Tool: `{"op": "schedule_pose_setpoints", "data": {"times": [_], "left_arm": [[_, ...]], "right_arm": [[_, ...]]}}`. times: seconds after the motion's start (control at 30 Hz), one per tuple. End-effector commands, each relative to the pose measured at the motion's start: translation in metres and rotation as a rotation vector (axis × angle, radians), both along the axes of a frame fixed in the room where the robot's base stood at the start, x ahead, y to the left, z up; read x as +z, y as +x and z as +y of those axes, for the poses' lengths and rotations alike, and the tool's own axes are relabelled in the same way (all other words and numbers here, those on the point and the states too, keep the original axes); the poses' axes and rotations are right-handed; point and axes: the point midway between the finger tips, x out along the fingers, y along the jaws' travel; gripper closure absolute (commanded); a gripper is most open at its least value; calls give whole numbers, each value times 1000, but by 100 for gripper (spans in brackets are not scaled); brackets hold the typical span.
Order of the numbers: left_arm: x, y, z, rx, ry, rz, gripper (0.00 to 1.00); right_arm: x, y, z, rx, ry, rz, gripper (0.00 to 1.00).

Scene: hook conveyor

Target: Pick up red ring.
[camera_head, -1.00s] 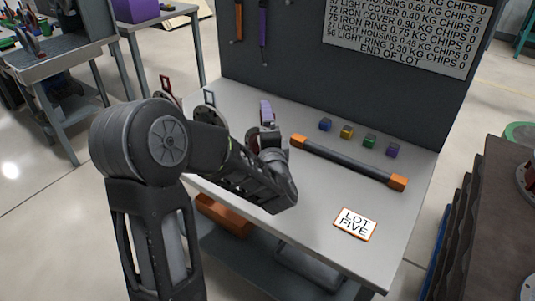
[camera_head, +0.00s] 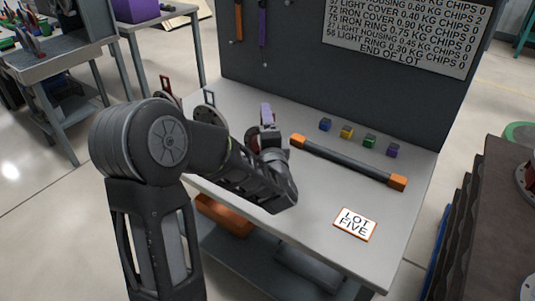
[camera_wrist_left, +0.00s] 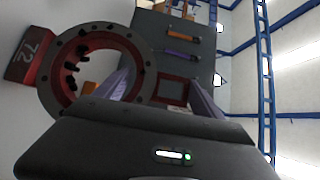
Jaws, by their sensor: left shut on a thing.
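The red ring (camera_wrist_left: 58,76) is large in the left wrist view, with a grey flange, a dark red inside and several dark studs. A square dark red handle (camera_wrist_left: 172,88) shows to its right, between my two purple fingers. My left gripper (camera_wrist_left: 159,72) is shut on this handle. In the head view my left gripper (camera_head: 267,113) is over the middle of the bench, its purple fingers pointing away; the wrist hides most of what it holds. My right gripper is not in view.
On the bench (camera_head: 300,215), a red handle (camera_head: 165,84) and a grey-handled disc (camera_head: 209,97) stand at the left. An orange-ended bar (camera_head: 345,162), several small coloured cubes (camera_head: 347,132) and a LOT FIVE card (camera_head: 355,223) lie right. A board rises behind.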

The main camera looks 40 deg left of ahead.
Motion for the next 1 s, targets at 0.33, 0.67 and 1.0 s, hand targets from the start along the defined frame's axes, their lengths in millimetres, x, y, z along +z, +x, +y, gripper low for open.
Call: {"op": "schedule_pose_setpoints", "data": {"times": [0.33,0.67,1.0], "left_arm": [[1,-1,1,4,2,3,97],[46,0,1,2,4,-6,97],[97,0,1,2,3,-4,97]], "right_arm": [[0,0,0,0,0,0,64],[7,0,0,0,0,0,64],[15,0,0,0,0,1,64]]}}
